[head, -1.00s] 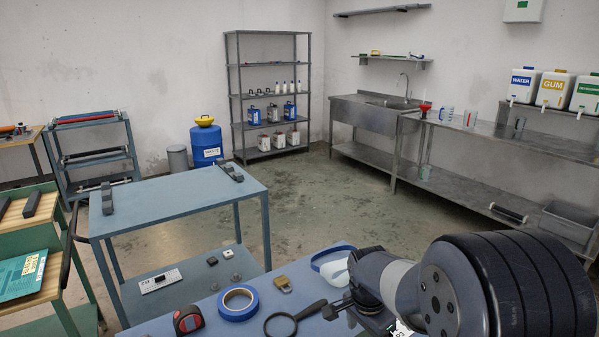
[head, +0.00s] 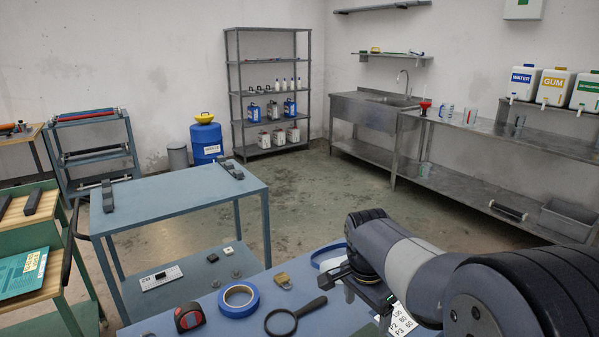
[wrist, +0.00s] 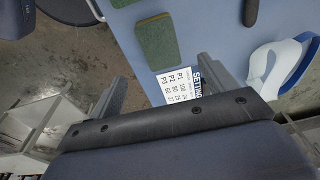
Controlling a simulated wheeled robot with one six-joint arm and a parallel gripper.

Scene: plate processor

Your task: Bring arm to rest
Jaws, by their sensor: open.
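My arm reaches in from the lower right of the head view, over the near blue table (head: 190,325). My gripper (head: 362,290) hangs low over the right part of that table, partly hidden by my own wrist. In the wrist view my gripper (wrist: 162,72) shows two grey fingers standing well apart. Nothing is held between them. A white printed settings card (wrist: 178,88) lies on the table beyond the fingers, and it also shows beside my gripper in the head view (head: 400,320).
On the near table are a tape measure (head: 189,317), blue tape roll (head: 238,300), magnifying glass (head: 290,318), padlock (head: 283,281) and a white-and-blue item (wrist: 275,65). A green pad (wrist: 157,40) lies near the fingers. Open floor (head: 330,200) lies beyond.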

